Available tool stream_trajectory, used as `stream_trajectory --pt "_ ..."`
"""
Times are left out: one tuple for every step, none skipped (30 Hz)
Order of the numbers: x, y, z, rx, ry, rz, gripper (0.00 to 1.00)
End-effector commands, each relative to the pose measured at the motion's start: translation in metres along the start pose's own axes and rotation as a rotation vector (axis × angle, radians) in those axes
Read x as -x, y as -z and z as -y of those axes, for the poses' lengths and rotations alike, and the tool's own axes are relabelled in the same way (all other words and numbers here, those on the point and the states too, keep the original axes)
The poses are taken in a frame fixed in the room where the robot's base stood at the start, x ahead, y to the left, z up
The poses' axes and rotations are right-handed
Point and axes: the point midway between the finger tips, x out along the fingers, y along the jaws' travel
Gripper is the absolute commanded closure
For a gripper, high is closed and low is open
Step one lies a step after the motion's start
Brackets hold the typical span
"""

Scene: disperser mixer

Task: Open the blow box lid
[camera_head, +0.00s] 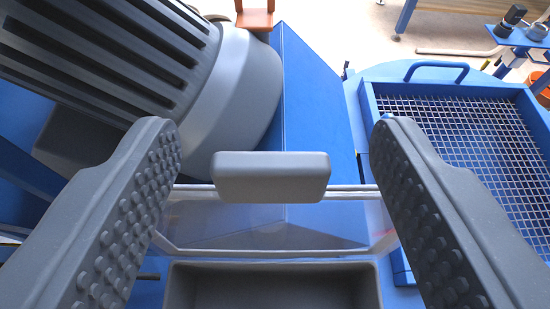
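My gripper (275,140) is open, with one grey studded finger at each side of the picture. Between the fingers is a dark grey block-shaped handle (270,178). The handle sits at the far edge of a clear panel with pale edges (220,222), which appears to be the blow box lid. Neither finger visibly touches the handle; a gap shows on both sides. Blue surfaces show through the clear panel. Below it in the picture is a dark grey rectangular recess (275,290), cut off by the bottom edge.
A large grey ribbed motor-like cylinder (110,50) fills the upper left, close to the left finger. A tall blue panel (310,100) stands behind the handle. At right is a blue-framed mesh grate (465,140) with a blue handle (436,66). Pale floor shows at the top.

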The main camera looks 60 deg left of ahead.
Motion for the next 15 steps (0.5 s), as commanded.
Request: stream_trajectory --pt "0.0 0.0 0.0 0.0 0.0 0.0 0.42" --pt "0.0 -0.001 0.0 0.0 -0.001 0.001 0.42" --pt "0.0 -0.001 0.0 -0.001 -0.001 0.001 0.42" --pt "0.001 -0.001 0.0 -0.001 -0.001 0.001 0.42" --pt "0.002 -0.001 0.0 -0.001 -0.001 0.002 0.42" --pt "0.003 -0.001 -0.001 0.0 -0.001 0.002 0.42" --pt "0.005 -0.001 -0.001 0.0 -0.001 0.002 0.42" --pt "0.007 -0.001 -0.001 -0.001 -0.001 0.002 0.42" --pt "0.011 -0.001 -0.001 -0.001 -0.002 0.001 0.42" --pt "0.014 -0.001 -0.002 -0.002 -0.003 0.001 0.42" --pt "0.017 -0.001 -0.002 -0.002 -0.003 0.001 0.42" --pt "0.022 -0.001 -0.002 -0.002 -0.003 0.0 0.42" --pt "0.026 -0.001 -0.002 -0.002 -0.003 0.0 0.42" --pt "0.03 -0.001 -0.002 -0.002 -0.003 -0.001 0.42" --pt "0.036 0.0 -0.003 -0.002 -0.005 -0.002 0.42"
